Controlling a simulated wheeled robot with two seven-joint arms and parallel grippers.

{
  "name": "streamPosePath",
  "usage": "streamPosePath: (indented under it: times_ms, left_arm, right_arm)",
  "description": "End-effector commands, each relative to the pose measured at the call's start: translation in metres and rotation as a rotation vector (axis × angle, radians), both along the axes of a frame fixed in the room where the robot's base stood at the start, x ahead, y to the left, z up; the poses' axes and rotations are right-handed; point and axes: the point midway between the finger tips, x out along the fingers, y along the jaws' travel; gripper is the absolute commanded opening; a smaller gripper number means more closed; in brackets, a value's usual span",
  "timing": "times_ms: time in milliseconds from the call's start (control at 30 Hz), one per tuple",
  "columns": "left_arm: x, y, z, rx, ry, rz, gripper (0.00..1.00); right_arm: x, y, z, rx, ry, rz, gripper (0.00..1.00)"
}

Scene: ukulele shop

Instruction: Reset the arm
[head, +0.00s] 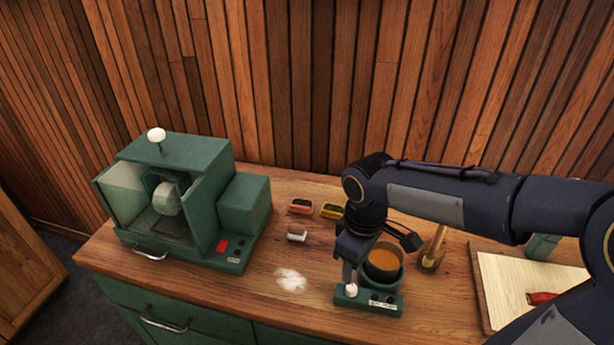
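My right arm comes in from the right, and its gripper (379,246) points down over the small green glue-pot-like device (370,303). The gripper's two dark fingers are spread apart, with nothing seen between them. One fingertip hangs just above or at the white knob on the device's front left; I cannot tell whether they touch. The other finger is by the rim of the round pot (383,262) with orange-brown contents, which it partly hides. My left gripper is not in view.
A large green machine (180,200) with a clear hood and white-knobbed lever stands at the left of the wooden counter (250,310). Small orange (300,207) and yellow (332,211) blocks, a white piece (297,233) and white powder (290,279) lie mid-counter. A brush-like tool (433,250) and pale board (520,283) are right.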

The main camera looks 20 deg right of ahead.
Motion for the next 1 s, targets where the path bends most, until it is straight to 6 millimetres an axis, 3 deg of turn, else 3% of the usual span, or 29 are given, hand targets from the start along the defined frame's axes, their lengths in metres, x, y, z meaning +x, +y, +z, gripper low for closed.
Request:
streamPosePath:
  times_ms: [167,400,600,800,1000]
  left_arm:
    - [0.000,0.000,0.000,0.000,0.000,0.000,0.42]
    - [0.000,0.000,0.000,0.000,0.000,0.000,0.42]
    - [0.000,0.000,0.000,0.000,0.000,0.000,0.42]
    - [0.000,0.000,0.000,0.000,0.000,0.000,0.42]
    - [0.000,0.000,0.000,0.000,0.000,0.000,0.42]
  right_arm:
    - [-0.010,-0.002,0.005,0.028,-0.024,-0.049,0.46]
    - [-0.069,-0.004,0.024,0.229,-0.172,-0.376,0.46]
    - [-0.108,0.006,0.026,0.415,-0.287,-0.645,0.46]
    - [-0.121,0.013,0.024,0.507,-0.337,-0.762,0.46]
    - [-0.122,0.013,0.024,0.511,-0.339,-0.767,0.46]
